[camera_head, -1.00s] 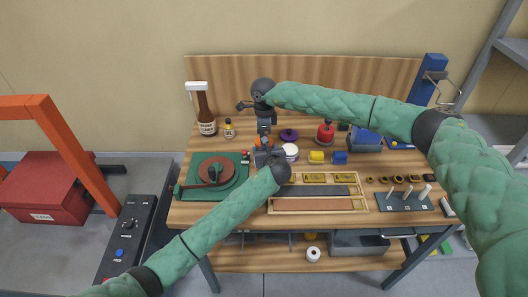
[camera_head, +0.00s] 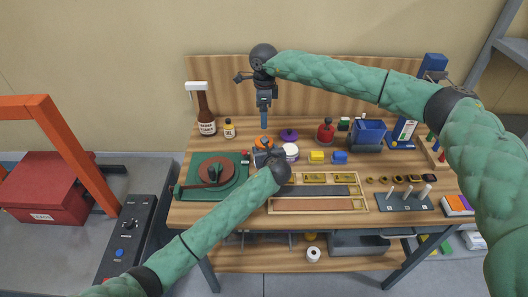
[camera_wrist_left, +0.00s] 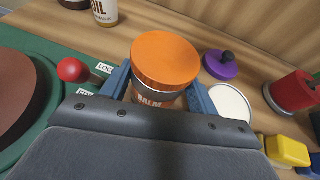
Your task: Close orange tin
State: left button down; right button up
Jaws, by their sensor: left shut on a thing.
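The orange tin (camera_wrist_left: 158,98) shows in the left wrist view with its orange lid (camera_wrist_left: 165,59) resting on top; I cannot tell how tightly it sits. The lid also shows in the head view (camera_head: 263,141). My left gripper (camera_head: 264,155) is shut around the tin's body, one blue finger on each side in the left wrist view (camera_wrist_left: 160,95). My right gripper (camera_head: 264,124) hangs above the lid, clear of it, fingers pointing down. Nothing shows in it, but its finger gap is hidden from this angle.
A green turntable fixture (camera_head: 232,188) stands left of the tin. A white round jar (camera_head: 291,152) and a purple lid (camera_head: 289,135) lie close on its right. A red pot (camera_head: 326,131), yellow block (camera_head: 317,157) and blue block (camera_head: 340,158) are further right. Bottles stand at the back left.

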pick_arm(q)
jog(key=c, duration=0.7)
grip_release()
jog(key=shift+f, duration=0.15)
jog(key=o, duration=0.4)
jog(key=b+v, duration=0.3)
jog(key=v, duration=0.3)
jog(key=shift+s+d, duration=0.1)
jog(key=shift+s, duration=0.2)
jog(key=shift+s+d+r, duration=0.1)
jog(key=shift+s+r, duration=0.2)
jog(key=shift+s, duration=0.15)
jog(key=shift+f, duration=0.1)
